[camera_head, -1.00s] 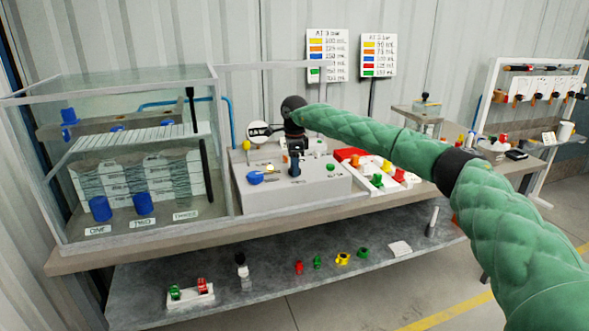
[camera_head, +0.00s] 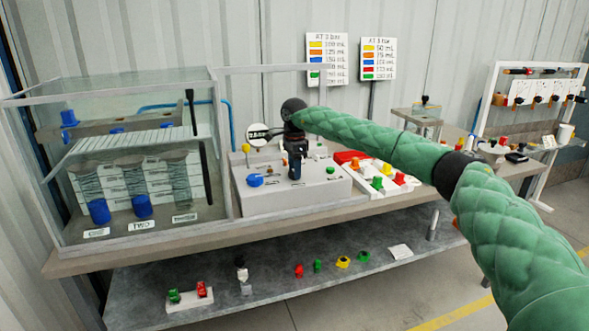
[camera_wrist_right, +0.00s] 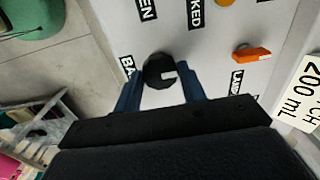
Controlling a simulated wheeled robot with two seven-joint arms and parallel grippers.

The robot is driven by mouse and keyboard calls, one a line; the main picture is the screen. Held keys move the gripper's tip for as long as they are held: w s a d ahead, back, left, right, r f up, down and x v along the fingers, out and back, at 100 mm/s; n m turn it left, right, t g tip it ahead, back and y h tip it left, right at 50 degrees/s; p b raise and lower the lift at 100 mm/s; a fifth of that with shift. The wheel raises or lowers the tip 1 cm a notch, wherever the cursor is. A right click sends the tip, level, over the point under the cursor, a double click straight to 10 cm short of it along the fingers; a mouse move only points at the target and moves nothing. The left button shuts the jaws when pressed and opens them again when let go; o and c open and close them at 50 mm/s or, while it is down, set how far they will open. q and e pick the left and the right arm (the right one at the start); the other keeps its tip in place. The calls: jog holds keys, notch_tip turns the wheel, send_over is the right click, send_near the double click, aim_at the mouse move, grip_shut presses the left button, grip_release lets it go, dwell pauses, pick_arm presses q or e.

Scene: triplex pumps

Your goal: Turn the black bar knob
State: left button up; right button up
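The black bar knob (camera_wrist_right: 156,68) shows in the right wrist view as a dark round knob with a light notch on its right side. It sits on a light panel beside a partly hidden label starting "BA". My right gripper (camera_wrist_right: 163,95) has its two blue fingers apart, one on each side of the knob, with small gaps showing. In the head view my right gripper (camera_head: 295,172) points down over the grey control box (camera_head: 310,198) and hides the knob. My left gripper is not in view.
An orange knob (camera_wrist_right: 251,53) sits to the right on the panel. In the head view a blue knob (camera_head: 255,180) and green button (camera_head: 330,170) flank my gripper. A glass tank (camera_head: 219,150) stands left; a white tray (camera_head: 408,184) with coloured pieces lies right.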

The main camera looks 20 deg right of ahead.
jog(key=o, duration=0.3)
jog(key=shift+o, duration=0.2)
jog(key=shift+r, duration=0.1)
jog(key=shift+r, duration=0.35)
notch_tip(320, 180, up, 7)
jog(key=shift+f+b, duration=0.1)
jog(key=shift+b, duration=0.5)
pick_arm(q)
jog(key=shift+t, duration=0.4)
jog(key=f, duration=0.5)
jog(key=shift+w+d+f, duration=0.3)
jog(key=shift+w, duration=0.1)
